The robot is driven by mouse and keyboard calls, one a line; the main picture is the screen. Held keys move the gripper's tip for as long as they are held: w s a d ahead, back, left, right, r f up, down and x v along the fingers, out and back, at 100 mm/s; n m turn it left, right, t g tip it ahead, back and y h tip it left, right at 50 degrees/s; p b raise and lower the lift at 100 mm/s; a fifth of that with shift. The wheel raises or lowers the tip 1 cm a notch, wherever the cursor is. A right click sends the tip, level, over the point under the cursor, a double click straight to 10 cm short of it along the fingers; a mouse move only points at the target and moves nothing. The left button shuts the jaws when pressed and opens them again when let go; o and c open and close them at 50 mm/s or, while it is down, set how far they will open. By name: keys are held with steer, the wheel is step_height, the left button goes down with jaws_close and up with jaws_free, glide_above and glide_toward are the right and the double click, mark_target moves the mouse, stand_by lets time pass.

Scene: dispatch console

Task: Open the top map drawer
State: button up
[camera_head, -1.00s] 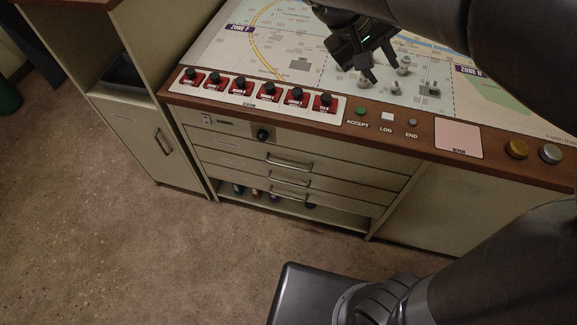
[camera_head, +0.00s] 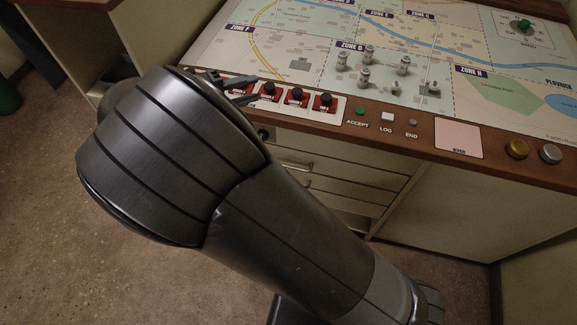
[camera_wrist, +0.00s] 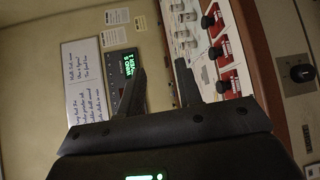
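The map drawers are a stack of beige fronts under the console top. The top drawer (camera_head: 345,165) is shut, its front flush with the cabinet. Its bar handle (camera_head: 296,165) shows only in part in the head view, as my arm covers the left of the stack. My gripper (camera_head: 235,88) is mostly hidden behind my arm, with its fingers over the row of red switches near the console's front edge. In the wrist view the fingers (camera_wrist: 161,68) are apart with nothing between them.
A black knob (camera_head: 264,134) sits on the front panel above the drawers; it also shows in the wrist view (camera_wrist: 301,73). Red switches (camera_head: 296,97) line the wooden console edge. Small grey pieces (camera_head: 366,76) stand on the map. A side cabinet stands at left.

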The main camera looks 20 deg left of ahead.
glide_toward(289, 166)
steer(key=x, duration=1)
steer(key=shift+w+f, duration=0.1)
steer(key=shift+f, duration=0.2)
steer(key=shift+a, duration=0.1)
steer(key=shift+c, duration=0.3)
jaws_close()
